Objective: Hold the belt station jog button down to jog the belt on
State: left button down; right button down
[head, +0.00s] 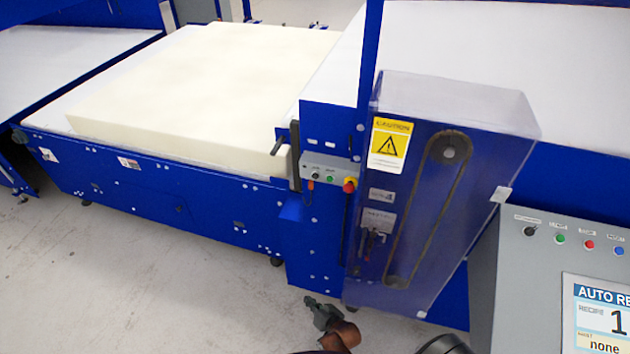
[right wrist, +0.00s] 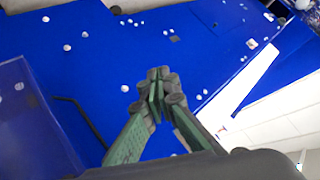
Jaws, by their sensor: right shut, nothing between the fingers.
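The belt station's small grey control box (head: 328,170) is on the blue machine frame, at the near corner of the foam. It bears a dark knob or button (head: 316,175), a green button (head: 330,179) and a red emergency stop on yellow (head: 349,186). Their labels are too small to read, so I cannot tell which is the jog button. My right gripper (head: 318,307) is low in front of the machine, below and apart from the box. In the right wrist view its fingertips (right wrist: 160,90) are together and empty, with blue panel behind. My left gripper is out of view.
A cream foam block (head: 215,85) lies on the white belt bed. A clear guard (head: 500,110) with a caution label covers a belt drive right of the box. A grey console (head: 510,270) with buttons and a screen stands at right. The floor (head: 130,270) at left is clear.

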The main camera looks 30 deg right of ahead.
aim_at(315, 176)
jog(key=w+d+r+m+t+p, duration=0.15)
jog(key=w+r, duration=0.25)
jog(key=r, duration=0.7)
jog(key=w+r+m+t, duration=0.25)
jog(key=w+r, duration=0.25)
jog(key=r, duration=0.6)
jog(key=d+r+m+t+h+p, duration=0.2)
jog(key=r+t, duration=0.3)
jog(key=r, duration=1.9)
jog(key=shift+d+r+m, duration=0.15)
jog(key=shift+d+m, duration=0.25)
jog(key=shift+d, duration=0.3)
jog(key=shift+w, duration=0.2)
jog(key=w+d+b, duration=0.2)
jog(key=w+d, duration=0.3)
jog(key=d, duration=0.1)
jog(key=shift+w+d, duration=0.3)
jog(key=shift+d, duration=0.05)
jog(key=shift+w+d, duration=0.1)
jog(key=shift+w+d, duration=0.15)
jog(key=shift+d, duration=0.1)
